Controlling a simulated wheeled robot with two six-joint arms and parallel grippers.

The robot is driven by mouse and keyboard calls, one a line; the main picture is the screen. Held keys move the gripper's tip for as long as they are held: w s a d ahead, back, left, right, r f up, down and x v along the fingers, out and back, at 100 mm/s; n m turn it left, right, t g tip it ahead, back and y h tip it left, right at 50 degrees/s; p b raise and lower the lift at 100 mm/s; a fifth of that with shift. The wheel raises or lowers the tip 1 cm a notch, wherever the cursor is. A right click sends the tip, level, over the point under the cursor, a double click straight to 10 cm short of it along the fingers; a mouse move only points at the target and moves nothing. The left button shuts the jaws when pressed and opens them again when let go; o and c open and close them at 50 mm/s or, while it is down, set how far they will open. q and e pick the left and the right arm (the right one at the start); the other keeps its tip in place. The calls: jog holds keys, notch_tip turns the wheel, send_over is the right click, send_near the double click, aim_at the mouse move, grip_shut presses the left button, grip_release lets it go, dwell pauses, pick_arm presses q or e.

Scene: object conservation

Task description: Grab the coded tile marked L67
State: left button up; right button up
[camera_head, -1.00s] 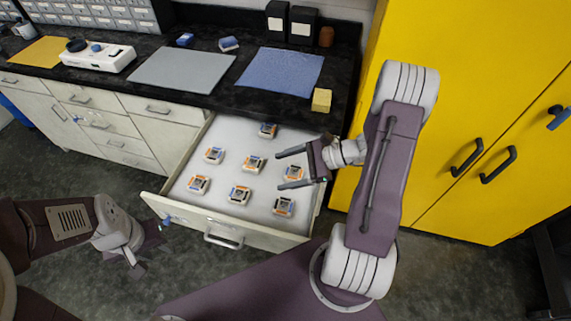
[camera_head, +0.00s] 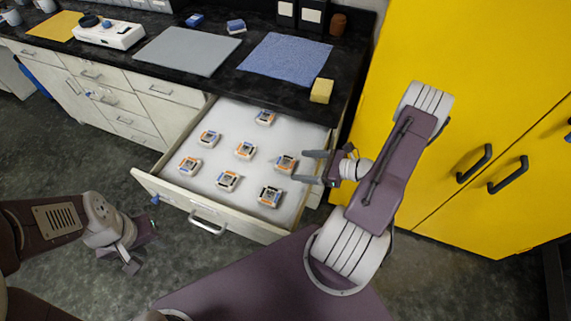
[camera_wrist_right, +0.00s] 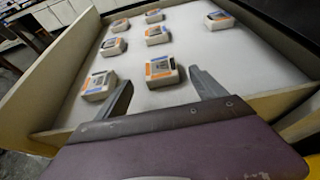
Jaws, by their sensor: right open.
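Several coded tiles lie apart in an open white drawer (camera_head: 158,186); their marks are too small to read, so I cannot tell which is L67. They are pale blocks with orange, blue and dark tops. My right gripper (camera_head: 313,167) is open and empty at the drawer's right side, just right of one tile (camera_head: 285,164). A dark-topped tile (camera_head: 270,196) lies below it, nearer the drawer front. In the right wrist view the open fingers (camera_wrist_right: 165,92) point into the drawer, with a tile (camera_wrist_right: 161,71) ahead between them. My left gripper (camera_head: 141,252) hangs outside the drawer, its fingers unclear.
A black counter (camera_head: 225,98) above the drawer holds a grey mat (camera_head: 187,51), a blue cloth (camera_head: 284,60) and a yellow block (camera_head: 321,91). Yellow cabinets (camera_head: 465,100) stand close on the right. The drawer's handle (camera_head: 208,223) juts out in front.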

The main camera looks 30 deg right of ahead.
aim_at(290, 164)
jog(key=x, duration=0.5)
jog(key=shift+w+f, duration=0.2)
jog(key=shift+w, duration=0.05)
jog(key=shift+s, duration=0.1)
jog(key=c, duration=1.6)
jog(key=shift+r+p, duration=0.35)
jog(key=shift+r, duration=1.8)
jog(key=s+a+r+p, duration=0.4)
jog(key=s+r, duration=0.3)
jog(key=s, duration=0.3)
jog(key=shift+s+a+p, duration=0.25)
jog(key=shift+s+p, duration=0.1)
jog(key=shift+p, duration=0.45)
